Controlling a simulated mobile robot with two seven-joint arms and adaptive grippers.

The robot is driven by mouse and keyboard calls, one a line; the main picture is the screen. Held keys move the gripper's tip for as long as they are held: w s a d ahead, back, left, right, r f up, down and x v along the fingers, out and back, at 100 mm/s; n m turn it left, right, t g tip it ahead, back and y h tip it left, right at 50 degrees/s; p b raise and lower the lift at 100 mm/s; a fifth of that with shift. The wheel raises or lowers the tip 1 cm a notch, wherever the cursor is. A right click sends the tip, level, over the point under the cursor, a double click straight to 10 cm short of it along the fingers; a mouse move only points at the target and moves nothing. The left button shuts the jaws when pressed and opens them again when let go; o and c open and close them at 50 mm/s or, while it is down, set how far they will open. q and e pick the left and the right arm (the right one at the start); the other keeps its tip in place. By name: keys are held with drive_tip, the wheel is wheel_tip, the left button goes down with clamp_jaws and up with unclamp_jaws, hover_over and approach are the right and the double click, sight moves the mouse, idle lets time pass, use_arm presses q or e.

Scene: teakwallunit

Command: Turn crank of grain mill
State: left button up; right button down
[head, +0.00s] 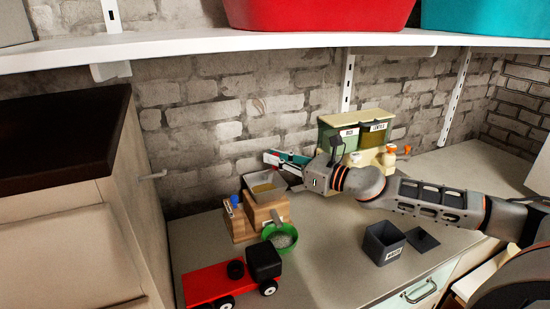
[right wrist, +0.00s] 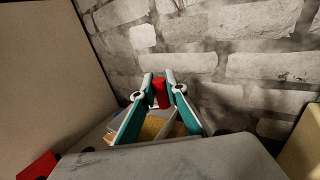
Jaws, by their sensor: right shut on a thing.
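The grain mill (head: 268,212) is a wooden box with a pale hopper (head: 264,184) of yellow grain on top, standing on the counter near the brick wall. My right gripper (head: 276,158) reaches in from the right, above and behind the hopper. In the right wrist view, its teal fingers (right wrist: 160,84) are shut on a red knob (right wrist: 161,94), seemingly the crank's handle. The hopper's grain (right wrist: 153,128) shows below the fingers. The crank's arm is hidden. A green bowl (head: 291,238) with pale contents sits in front of the mill. My left gripper is out of view.
A red toy truck (head: 213,282) stands at the front left. A dark open box (head: 384,243) and its lid (head: 423,239) lie at the right. A green-and-cream bin unit (head: 343,123) stands behind my arm. A white shelf (head: 200,45) hangs above; a cabinet (head: 125,190) bounds the left.

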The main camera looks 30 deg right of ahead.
drive_tip(key=m+h, duration=0.1)
drive_tip(key=h, duration=0.1)
drive_tip(key=s+m+t+h, duration=0.1)
drive_tip(key=m+h, duration=0.1)
drive_tip(key=h, duration=0.1)
drive_tip(key=s+m+t+h, duration=0.1)
drive_tip(key=m+h, duration=0.1)
drive_tip(key=shift+a+f, duration=0.1)
drive_tip(key=shift+f, duration=0.05)
drive_tip(key=m+h, duration=0.2)
drive_tip(key=h, duration=0.1)
drive_tip(key=s+m+h, duration=0.1)
drive_tip(key=h, duration=0.2)
drive_tip(key=m+g+h, duration=0.1)
drive_tip(key=m+h, duration=0.1)
drive_tip(key=h, duration=0.1)
drive_tip(key=shift+s+a+m, duration=0.3)
drive_tip(key=shift+s+a, duration=0.1)
drive_tip(key=m+g+h, duration=0.2)
drive_tip(key=h, duration=0.1)
drive_tip(key=s+a+m+g+h, duration=0.1)
drive_tip(key=m+h, duration=0.1)
drive_tip(key=shift+g, duration=0.3)
drive_tip(key=shift+s+a+r+m+g+h, duration=0.1)
drive_tip(key=shift+s+a+m+g+h, duration=0.1)
drive_tip(key=shift+m+g+h, duration=0.8)
drive_tip(key=shift+s+a+r+m+g+h, duration=0.1)
drive_tip(key=shift+a+m+g+h, duration=0.1)
drive_tip(key=shift+m+g+h, duration=0.8)
drive_tip(key=shift+g, duration=0.3)
